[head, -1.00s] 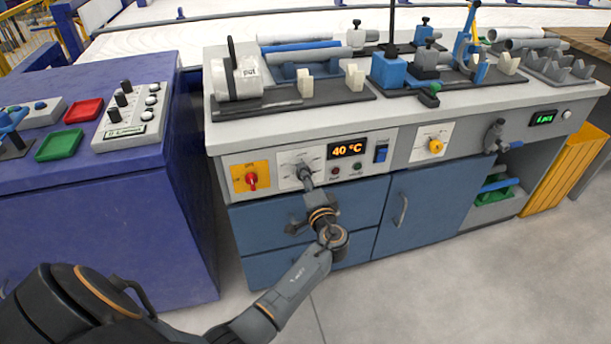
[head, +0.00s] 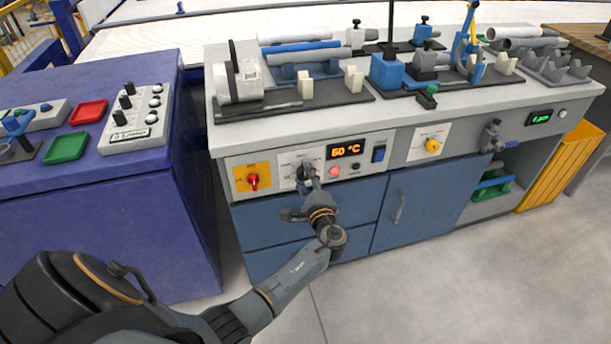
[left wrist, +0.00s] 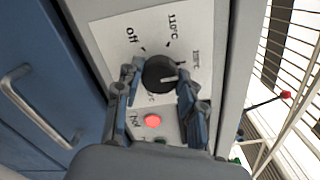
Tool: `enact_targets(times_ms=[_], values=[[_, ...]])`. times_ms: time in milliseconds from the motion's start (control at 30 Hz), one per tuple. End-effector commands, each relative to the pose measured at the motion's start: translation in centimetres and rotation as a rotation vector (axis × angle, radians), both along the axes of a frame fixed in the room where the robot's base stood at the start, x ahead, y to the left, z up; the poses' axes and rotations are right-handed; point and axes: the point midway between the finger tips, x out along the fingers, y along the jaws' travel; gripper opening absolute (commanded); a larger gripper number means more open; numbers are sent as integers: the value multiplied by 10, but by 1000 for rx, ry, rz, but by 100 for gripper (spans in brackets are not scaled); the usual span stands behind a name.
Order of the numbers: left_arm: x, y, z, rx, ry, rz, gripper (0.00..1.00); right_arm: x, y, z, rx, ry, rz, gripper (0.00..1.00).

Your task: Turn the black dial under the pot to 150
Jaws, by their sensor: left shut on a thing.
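The black dial (left wrist: 157,71) sits on a white panel, with "off" and "110°C" marks readable and other marks turned or partly covered. Its pale pointer line points right in the left wrist view, towards a mark I cannot read surely. My left gripper (left wrist: 160,84) is shut on the dial, one finger on each side. In the head view my left gripper (head: 309,178) mostly hides the dial. The orange display (head: 345,149) reads about 50 or 60 °C. My right gripper is out of view.
A red lamp (left wrist: 153,121) is lit beside the dial. Blue drawers (head: 270,225) lie below. The floor in front is clear.

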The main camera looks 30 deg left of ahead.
Motion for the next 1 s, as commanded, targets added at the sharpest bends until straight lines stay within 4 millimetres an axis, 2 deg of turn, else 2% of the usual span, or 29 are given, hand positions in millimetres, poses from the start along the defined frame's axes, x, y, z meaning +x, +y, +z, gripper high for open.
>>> enact_targets(times_ms=[567,600,700,1000], values=[[1,-1,0,23,28,-4,8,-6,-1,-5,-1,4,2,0],[1,-1,0,23,28,-4,41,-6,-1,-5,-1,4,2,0],[1,-1,0,23,28,-3,61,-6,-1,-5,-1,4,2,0],[0,-1,0,22,27,-1,62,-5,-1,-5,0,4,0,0]])
